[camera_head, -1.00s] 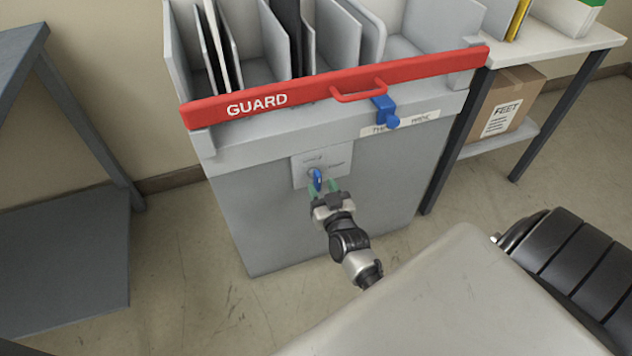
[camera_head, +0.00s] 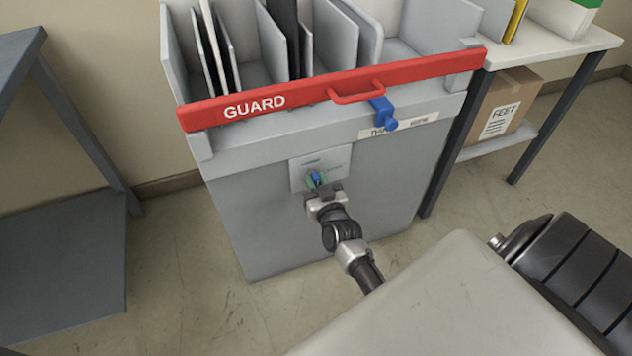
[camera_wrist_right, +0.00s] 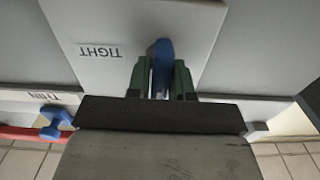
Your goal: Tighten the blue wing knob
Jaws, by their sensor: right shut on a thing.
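The blue wing knob (camera_head: 316,178) sits on a light grey plate (camera_head: 334,164) on the front of the grey machine. In the right wrist view the knob (camera_wrist_right: 163,65) shows as an upright blue wing between two green fingertips, beside a label reading TIGHT. My right gripper (camera_head: 318,183) is at the plate and is shut on the knob; in the wrist view its green fingers (camera_wrist_right: 162,78) lie along both sides of the wing. Part of the knob is hidden by the fingers. My left gripper is not in view.
A red GUARD bar (camera_head: 330,87) with a handle crosses the machine above the plate. A blue clamp-like part (camera_head: 382,112) hangs below it at the right. A grey shelf (camera_head: 60,260) stands left, a white table (camera_head: 560,48) with a cardboard box (camera_head: 508,105) under it right.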

